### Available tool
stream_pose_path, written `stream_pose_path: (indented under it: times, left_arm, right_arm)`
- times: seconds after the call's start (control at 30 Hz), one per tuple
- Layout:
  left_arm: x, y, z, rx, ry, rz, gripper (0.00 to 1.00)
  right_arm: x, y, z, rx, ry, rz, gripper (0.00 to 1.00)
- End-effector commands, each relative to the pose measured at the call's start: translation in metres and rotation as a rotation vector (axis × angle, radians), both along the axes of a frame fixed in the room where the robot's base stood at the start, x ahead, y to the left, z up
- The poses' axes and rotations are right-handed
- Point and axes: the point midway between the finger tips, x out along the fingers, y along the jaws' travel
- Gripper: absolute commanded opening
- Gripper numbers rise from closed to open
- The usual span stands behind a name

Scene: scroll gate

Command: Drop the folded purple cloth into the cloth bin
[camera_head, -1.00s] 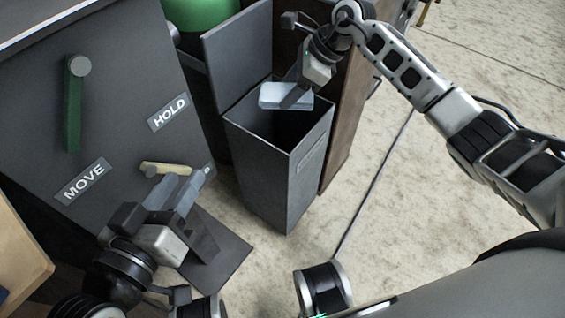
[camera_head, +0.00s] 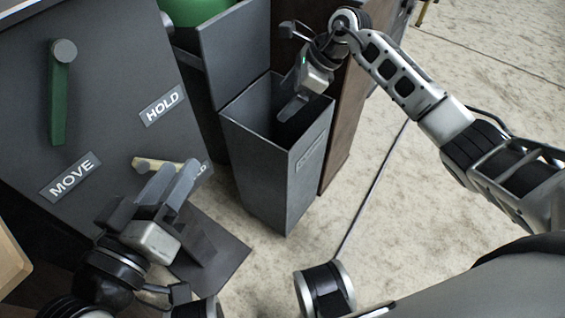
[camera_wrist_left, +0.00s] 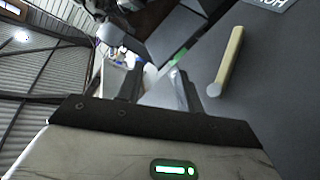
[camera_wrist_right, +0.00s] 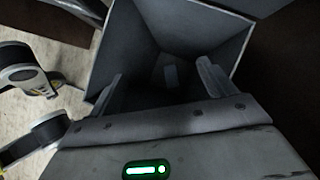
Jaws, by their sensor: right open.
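The cloth bin (camera_head: 262,175) is a tall dark grey open-topped bin in the middle of the head view. My right gripper (camera_head: 284,118) reaches down into its mouth. In the right wrist view its fingers (camera_wrist_right: 160,85) are spread with nothing between them. Below them, a small pale blue-grey piece (camera_wrist_right: 170,75) lies deep in the bin, apart from the fingers; it looks like the folded cloth, though no purple shows. My left gripper (camera_head: 178,180) is in front of the dark panel, near a pale yellow handle (camera_head: 150,163). Its fingers look apart and empty in the left wrist view (camera_wrist_left: 160,88).
The dark panel (camera_head: 105,115) carries a green lever (camera_head: 58,100) and the labels MOVE (camera_head: 72,176) and HOLD (camera_head: 162,104). A green round container (camera_head: 195,10) stands behind the bin. A brown board (camera_head: 345,130) stands right of it. The floor at right is open.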

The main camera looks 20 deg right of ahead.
Motion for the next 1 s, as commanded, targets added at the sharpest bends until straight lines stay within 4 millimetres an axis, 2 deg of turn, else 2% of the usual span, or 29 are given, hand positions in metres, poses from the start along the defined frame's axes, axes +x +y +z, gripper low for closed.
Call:
stream_pose_path:
  times: [0.17,0.27,0.3,0.37,0.63,0.8,1.0]
  left_arm:
    - [0.001,0.001,0.005,0.013,-0.005,0.003,0.36]
    - [0.002,0.002,0.008,0.048,-0.005,0.01,0.36]
    - [0.001,0.003,0.001,0.078,0.013,0.01,0.36]
    - [-0.001,0.004,-0.006,0.114,0.03,0.011,0.36]
    - [-0.002,0.011,-0.011,0.236,0.042,0.021,0.36]
    - [-0.003,0.014,-0.014,0.29,0.05,0.023,0.36]
    - [-0.004,0.017,-0.017,0.333,0.054,0.024,0.36]
  right_arm:
    - [0.0,0.0,0.011,-0.001,-0.002,0.001,0.83]
    - [0.001,-0.001,0.029,-0.002,-0.004,0.001,0.83]
    - [0.001,-0.001,0.038,-0.002,-0.005,0.0,0.83]
    - [-0.009,0.002,0.047,-0.003,-0.003,0.003,0.83]
    - [-0.052,0.015,0.098,-0.003,-0.002,0.004,0.83]
    - [-0.089,0.026,0.112,-0.002,-0.001,0.004,0.83]
    - [-0.12,0.036,0.125,-0.001,0.0,0.002,0.83]
